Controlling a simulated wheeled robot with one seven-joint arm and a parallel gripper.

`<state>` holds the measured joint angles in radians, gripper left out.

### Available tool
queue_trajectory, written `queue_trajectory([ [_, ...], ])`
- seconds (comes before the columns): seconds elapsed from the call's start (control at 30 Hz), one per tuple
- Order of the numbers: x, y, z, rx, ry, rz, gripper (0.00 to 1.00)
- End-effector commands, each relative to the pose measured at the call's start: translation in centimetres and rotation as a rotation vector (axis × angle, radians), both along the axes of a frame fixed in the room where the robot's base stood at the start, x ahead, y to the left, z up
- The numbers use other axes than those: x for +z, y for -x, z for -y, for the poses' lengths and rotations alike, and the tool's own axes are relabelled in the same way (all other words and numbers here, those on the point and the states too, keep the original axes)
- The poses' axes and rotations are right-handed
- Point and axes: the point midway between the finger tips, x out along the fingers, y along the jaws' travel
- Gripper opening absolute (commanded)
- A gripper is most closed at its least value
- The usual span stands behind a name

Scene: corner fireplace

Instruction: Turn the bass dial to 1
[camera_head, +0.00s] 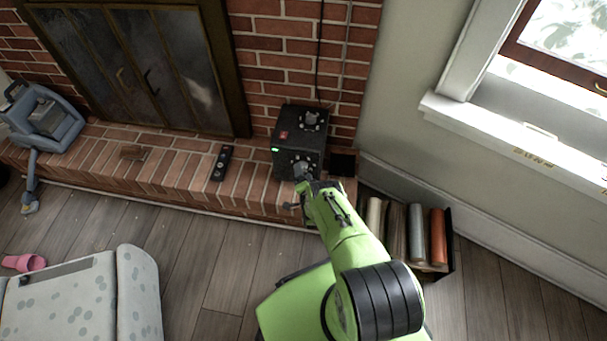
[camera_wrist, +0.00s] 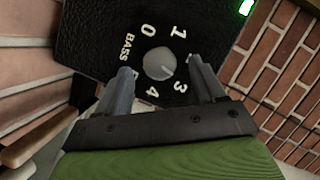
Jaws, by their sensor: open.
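The bass dial (camera_wrist: 158,63) is a round grey knob on the black speaker box (camera_head: 288,158), which stands on the brick hearth with a green light lit. In the wrist view, the "BASS" label and the numbers 0, 1, 3 and 4 show around the dial; no 2 is visible, and my right finger covers part of that side. My gripper (camera_wrist: 161,68) is open, with one finger on each side of the dial and visible gaps between. Whether the fingertips reach around the knob or stop short is unclear. The dial's pointer is too small to read surely.
A black remote (camera_head: 222,163) lies on the hearth (camera_head: 185,170) left of the speaker. A blue-grey appliance (camera_head: 45,115) stands at far left.

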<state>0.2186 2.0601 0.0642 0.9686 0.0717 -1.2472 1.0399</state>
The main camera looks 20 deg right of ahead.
Motion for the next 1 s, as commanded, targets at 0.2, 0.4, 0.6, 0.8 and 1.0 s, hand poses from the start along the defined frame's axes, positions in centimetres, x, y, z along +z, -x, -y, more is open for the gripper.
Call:
queue_trajectory([
  [0.2, -0.5, -1.7, 0.4, 0.001, 0.001, -0.002, 0.69],
  [0.4, -0.4, -1.7, 0.5, 0.001, 0.001, -0.002, 0.69],
  [0.6, -0.4, -1.7, 0.5, 0.001, 0.001, -0.002, 0.38],
  [0.8, -0.4, -1.7, 0.4, 0.000, 0.001, 0.000, 0.13],
  [1.0, -0.3, -1.7, 0.4, 0.001, 0.016, -0.010, 0.13],
])
